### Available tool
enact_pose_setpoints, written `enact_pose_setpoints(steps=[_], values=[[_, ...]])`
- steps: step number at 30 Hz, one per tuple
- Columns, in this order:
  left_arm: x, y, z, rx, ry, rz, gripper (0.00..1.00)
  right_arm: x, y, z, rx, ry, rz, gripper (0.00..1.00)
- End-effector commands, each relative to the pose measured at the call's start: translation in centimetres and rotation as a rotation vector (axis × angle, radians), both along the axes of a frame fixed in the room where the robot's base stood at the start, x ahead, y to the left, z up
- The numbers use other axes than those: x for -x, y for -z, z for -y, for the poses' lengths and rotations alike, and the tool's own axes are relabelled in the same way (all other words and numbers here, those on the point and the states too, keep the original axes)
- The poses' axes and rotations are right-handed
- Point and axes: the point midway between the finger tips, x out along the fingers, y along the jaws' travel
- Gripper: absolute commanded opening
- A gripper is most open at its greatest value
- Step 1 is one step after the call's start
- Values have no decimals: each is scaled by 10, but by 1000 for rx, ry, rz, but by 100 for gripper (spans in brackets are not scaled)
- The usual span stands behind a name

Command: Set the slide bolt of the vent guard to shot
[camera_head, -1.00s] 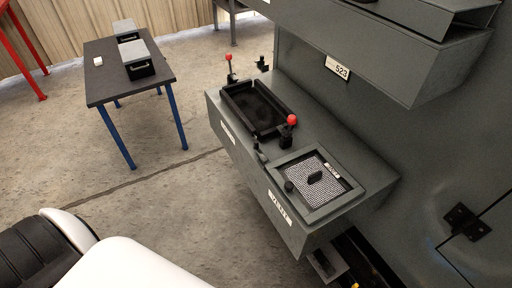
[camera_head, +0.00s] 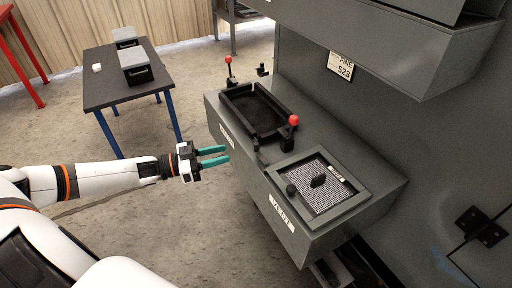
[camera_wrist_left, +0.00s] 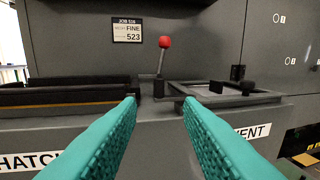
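The vent guard (camera_head: 352,200) is a grey frame around a mesh panel on the right of the grey ledge, above a label reading VENT (camera_head: 281,212). A black oblong knob (camera_head: 318,181) sits on the mesh, and a round black knob (camera_head: 291,190) sits at the frame's near left. Which part is the slide bolt I cannot tell. In the left wrist view the guard (camera_wrist_left: 228,93) is low and edge-on at right. My left gripper (camera_head: 228,155) is open and empty, left of the ledge and apart from it. My right gripper is not in view.
A black tray (camera_head: 284,131) lies left of the guard, with red-ball levers (camera_head: 294,120) and (camera_head: 228,60) by it. A grey cabinet wall and overhang (camera_head: 405,70) stand behind and above. A dark table (camera_head: 95,90) with boxes stands at far left.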

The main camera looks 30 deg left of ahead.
Motion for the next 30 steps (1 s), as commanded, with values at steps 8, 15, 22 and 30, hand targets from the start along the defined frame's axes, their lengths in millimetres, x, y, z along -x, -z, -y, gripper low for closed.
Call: enact_pose_setpoints(steps=[8,15,22,30], values=[[-38,-2,35,2,-1,6,33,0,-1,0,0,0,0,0],[-69,-1,63,-1,-3,5,33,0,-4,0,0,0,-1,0],[-82,0,76,-2,-3,2,33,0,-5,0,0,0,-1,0],[-82,1,76,-4,-3,1,33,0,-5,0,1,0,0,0]])
